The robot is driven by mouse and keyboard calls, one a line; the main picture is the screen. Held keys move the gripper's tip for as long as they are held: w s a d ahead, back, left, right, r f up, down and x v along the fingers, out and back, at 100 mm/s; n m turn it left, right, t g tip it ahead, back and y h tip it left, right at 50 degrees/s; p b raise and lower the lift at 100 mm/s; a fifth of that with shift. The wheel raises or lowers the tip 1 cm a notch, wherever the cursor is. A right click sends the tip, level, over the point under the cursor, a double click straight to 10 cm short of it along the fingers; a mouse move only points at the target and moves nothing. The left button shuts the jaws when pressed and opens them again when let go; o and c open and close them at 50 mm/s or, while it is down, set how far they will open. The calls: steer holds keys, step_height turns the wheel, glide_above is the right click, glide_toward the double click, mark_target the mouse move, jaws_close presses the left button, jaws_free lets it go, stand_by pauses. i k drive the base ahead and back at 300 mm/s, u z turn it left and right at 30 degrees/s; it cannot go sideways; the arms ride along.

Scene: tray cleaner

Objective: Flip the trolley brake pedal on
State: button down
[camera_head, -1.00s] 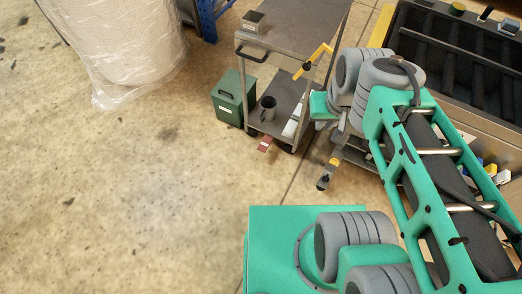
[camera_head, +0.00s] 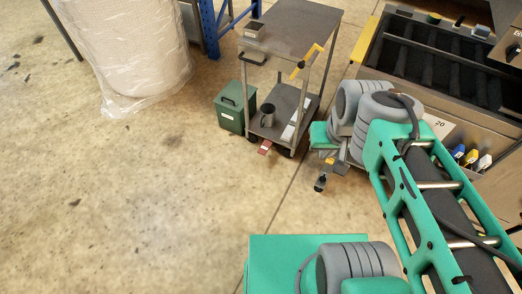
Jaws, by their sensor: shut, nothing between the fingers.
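The grey trolley (camera_head: 292,28) stands at the upper middle, with a top shelf and a lower shelf. A small red pedal (camera_head: 265,147) sticks out low at its near end, close to the floor. My gripper (camera_head: 320,184) is to the right of the pedal and nearer to me, apart from it, with its dark tip pointing down. It is shut and empty. It is small in the view, and my wrist partly hides the space behind it. Whether the pedal is up or down is too small to tell.
A green box (camera_head: 230,118) stands left of the trolley. A dark mug (camera_head: 267,115) is on the lower shelf, a small grey box (camera_head: 252,29) on top. A yellow-handled item (camera_head: 306,62) is at the trolley's right side. A wrapped roll (camera_head: 130,50) stands left. Floor in front is clear.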

mark_target(265, 146)
steer(key=u, duration=0.4)
steer(key=i, duration=1.15)
steer(key=z, duration=0.1)
